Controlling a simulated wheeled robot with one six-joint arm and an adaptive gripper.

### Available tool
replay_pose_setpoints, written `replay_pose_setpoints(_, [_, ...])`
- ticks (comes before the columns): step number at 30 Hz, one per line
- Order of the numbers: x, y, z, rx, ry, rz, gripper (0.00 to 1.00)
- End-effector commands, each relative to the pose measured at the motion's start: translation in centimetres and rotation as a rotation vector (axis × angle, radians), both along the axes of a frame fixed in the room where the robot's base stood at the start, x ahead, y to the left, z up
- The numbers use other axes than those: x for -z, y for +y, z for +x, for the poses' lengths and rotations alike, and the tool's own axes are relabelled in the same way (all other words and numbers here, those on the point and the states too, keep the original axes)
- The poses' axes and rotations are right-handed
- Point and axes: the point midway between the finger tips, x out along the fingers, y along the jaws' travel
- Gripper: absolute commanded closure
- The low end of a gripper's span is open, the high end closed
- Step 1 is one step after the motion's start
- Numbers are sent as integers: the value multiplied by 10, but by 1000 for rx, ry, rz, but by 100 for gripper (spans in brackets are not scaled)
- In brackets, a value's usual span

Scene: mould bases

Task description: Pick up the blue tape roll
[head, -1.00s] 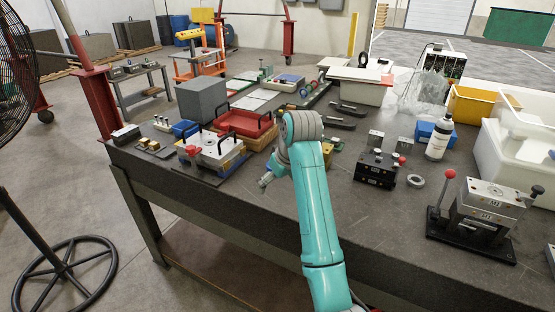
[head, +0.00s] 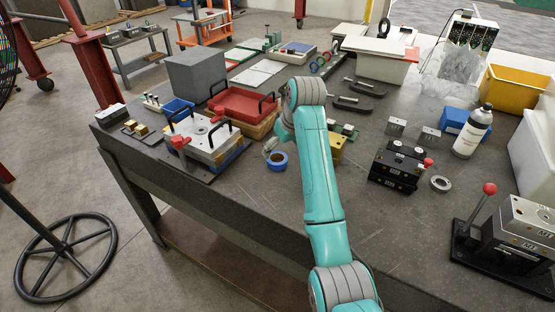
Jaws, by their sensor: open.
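The blue tape roll (head: 277,161) lies flat on the dark workbench, with its pale core showing. It is just left of my teal arm and to the right of the mould base with the red knob. My gripper (head: 268,151) shows only in part, small and grey, at the upper left edge of the roll in the picture. It is open, with nothing seen between its fingers. The arm's wrist hides part of it, and I cannot tell whether it touches the roll.
The mould base with the red knob (head: 211,143) stands close on the left, and a brass-coloured block (head: 336,148) on the right beyond my arm. A black mould block (head: 398,168) and a grey ring (head: 441,184) lie farther right. The bench in front of the roll is clear.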

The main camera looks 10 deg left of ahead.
Motion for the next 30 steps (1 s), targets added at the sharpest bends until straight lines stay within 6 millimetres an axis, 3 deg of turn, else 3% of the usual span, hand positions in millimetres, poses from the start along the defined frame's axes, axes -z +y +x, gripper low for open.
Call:
replay_pose_setpoints(8, [18, 5, 6, 0, 0, 0, 2])
replay_pose_setpoints(16, [51, 13, 18, 0, 0, -1, 2])
replay_pose_setpoints(26, [58, 15, 20, 0, -1, 0, 2])
replay_pose_setpoints(30, [58, 15, 20, 0, -1, 0, 32])
